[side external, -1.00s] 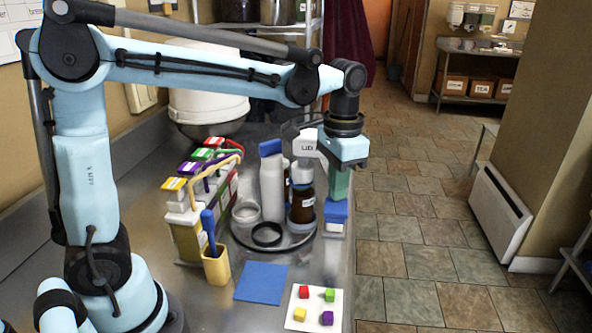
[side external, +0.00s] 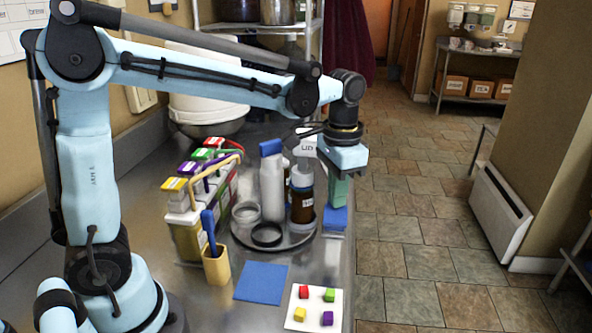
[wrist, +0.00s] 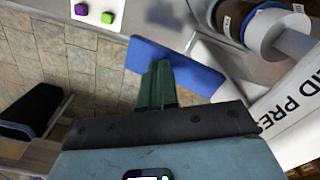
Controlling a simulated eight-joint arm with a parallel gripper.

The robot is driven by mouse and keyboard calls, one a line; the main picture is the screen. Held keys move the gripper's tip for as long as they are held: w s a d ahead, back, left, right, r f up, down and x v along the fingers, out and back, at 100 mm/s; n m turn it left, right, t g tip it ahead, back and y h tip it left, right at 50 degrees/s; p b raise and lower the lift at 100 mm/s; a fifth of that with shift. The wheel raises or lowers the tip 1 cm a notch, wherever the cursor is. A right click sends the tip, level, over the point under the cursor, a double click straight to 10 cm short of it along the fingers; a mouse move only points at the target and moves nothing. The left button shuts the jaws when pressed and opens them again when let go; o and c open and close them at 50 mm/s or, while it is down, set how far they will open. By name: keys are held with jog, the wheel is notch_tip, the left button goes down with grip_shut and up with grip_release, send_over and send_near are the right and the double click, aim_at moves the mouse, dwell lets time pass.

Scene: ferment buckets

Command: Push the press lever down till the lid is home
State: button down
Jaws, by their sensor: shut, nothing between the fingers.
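My gripper (side external: 337,204) is shut, its green fingers pointing down onto the blue lever pad (side external: 335,219) at the right edge of the bench. In the wrist view the fingers (wrist: 157,66) meet the blue pad (wrist: 190,68), apparently touching it. The white press (side external: 308,144), marked LID PRESS in the wrist view (wrist: 298,105), stands behind the pad. A brown jar (side external: 302,206) stands under the press with a pale cap or press head (side external: 301,178) above it. Whether the lid is fully seated cannot be told.
Right of the bench edge is open floor.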

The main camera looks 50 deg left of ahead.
jog(key=shift+r, duration=0.1)
notch_tip(320, 180, up, 14)
dwell(2.1)
jog(key=s+a+f+n+t, duration=0.3)
jog(key=s+f+t, duration=0.4)
jog(key=f, duration=0.8)
jog(key=s, duration=0.2)
jog(key=shift+s+a, duration=0.3)
jog(key=shift+s, duration=0.1)
